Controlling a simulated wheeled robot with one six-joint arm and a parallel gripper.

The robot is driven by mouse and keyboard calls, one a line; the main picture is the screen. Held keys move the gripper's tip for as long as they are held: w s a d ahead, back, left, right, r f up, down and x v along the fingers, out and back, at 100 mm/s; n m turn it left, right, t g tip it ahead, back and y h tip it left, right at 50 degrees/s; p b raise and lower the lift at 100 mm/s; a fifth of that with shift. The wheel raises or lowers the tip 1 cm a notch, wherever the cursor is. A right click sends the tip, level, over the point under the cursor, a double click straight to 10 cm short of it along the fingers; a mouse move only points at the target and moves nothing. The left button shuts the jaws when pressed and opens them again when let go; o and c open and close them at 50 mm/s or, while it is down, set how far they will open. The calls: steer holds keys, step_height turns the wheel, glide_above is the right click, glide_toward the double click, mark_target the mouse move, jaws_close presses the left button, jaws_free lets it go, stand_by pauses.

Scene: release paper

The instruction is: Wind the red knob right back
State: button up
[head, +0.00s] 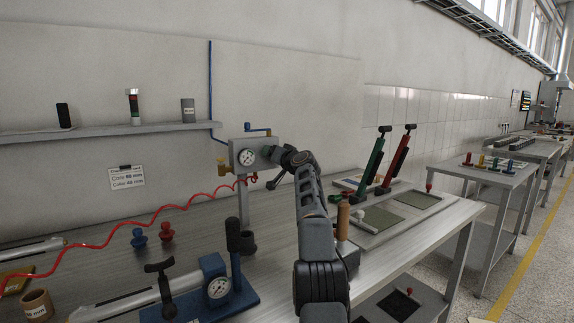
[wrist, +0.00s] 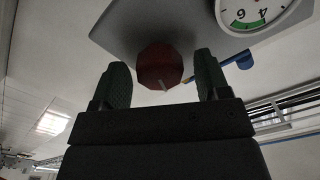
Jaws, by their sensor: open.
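The red knob (wrist: 160,64) sits on the underside of a grey panel (wrist: 120,28) in the wrist view, with a small pale mark at its lower edge. My gripper (wrist: 162,66) is open, its two dark green pads on either side of the knob. A gap shows between each pad and the knob, so neither appears to touch it. A round gauge (wrist: 262,10) with a green band is beside it. In the head view my gripper (head: 272,153) is at the right side of the grey gauge box (head: 236,150); the knob is hidden there.
A red coiled hose (head: 150,217) runs to fittings under the box. A blue lever (head: 257,127) is above it. A blue pump stand (head: 215,283) stands in front on the bench. Red-handled and green-handled tools (head: 399,157) stand on the right.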

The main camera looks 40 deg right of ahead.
steer(key=s+b, duration=0.8)
steer(key=s, duration=0.4)
steer(key=shift+s+a, duration=0.35)
steer(key=shift+a, duration=0.05)
